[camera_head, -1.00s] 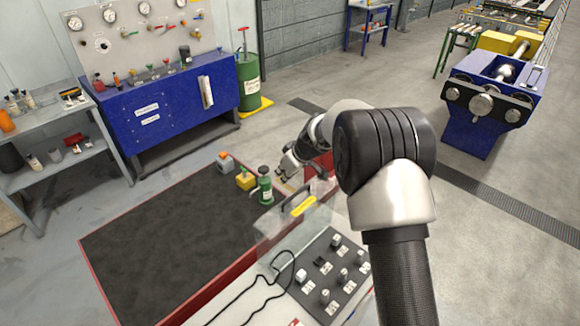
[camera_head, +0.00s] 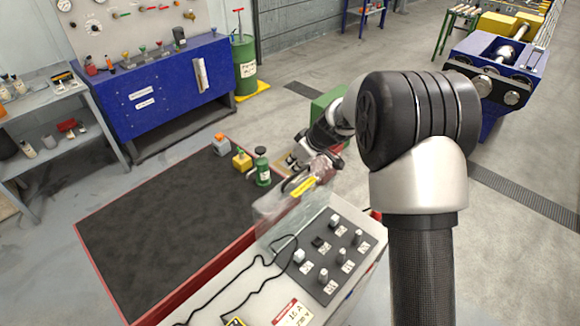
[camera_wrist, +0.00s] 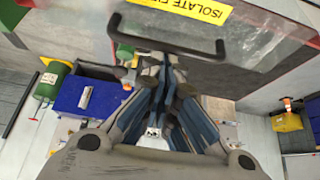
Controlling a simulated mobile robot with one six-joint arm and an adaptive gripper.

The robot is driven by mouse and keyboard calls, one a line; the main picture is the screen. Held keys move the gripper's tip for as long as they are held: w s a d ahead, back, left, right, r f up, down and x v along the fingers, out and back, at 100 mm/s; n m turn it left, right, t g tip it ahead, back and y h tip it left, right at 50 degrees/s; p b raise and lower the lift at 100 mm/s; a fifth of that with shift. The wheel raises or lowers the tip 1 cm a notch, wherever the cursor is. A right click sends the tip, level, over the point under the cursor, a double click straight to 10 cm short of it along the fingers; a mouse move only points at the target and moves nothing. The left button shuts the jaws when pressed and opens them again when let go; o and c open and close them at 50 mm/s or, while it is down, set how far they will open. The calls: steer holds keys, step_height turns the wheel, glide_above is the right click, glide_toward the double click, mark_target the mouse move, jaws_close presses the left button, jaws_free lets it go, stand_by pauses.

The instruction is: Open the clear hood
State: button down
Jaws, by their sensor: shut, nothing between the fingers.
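The clear hood (camera_head: 275,212) is a see-through cover at the far left side of the knob panel (camera_head: 325,262). It has a dark bar handle (camera_head: 291,186) and a yellow label (camera_head: 304,187). I cannot tell its exact angle from the head view. In the wrist view, the handle (camera_wrist: 165,42) and the label (camera_wrist: 190,9) cross the top of the picture. My gripper (camera_wrist: 165,62) is shut and empty, its fingertips close below the handle there. I cannot tell if they touch it. In the head view the gripper is partly hidden behind the hood's top.
A dark-topped table (camera_head: 165,225) with a red rim lies left of the panel. A green can (camera_head: 263,172), a yellow item (camera_head: 241,161) and a grey item (camera_head: 221,145) stand at its far corner. A black cable (camera_head: 235,278) lies on the white console.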

mark_target(305, 187)
steer(key=shift+t+y, duration=0.3)
steer(key=shift+s+d+f+b, duration=0.2)
steer(key=shift+s+d+b, duration=1.45)
steer(key=shift+b, duration=2.85)
steer(key=shift+s+d+r+b, duration=0.25)
steer(key=shift+s+d+b, duration=0.65)
steer(key=shift+b, duration=0.3)
steer(key=shift+a, duration=0.1)
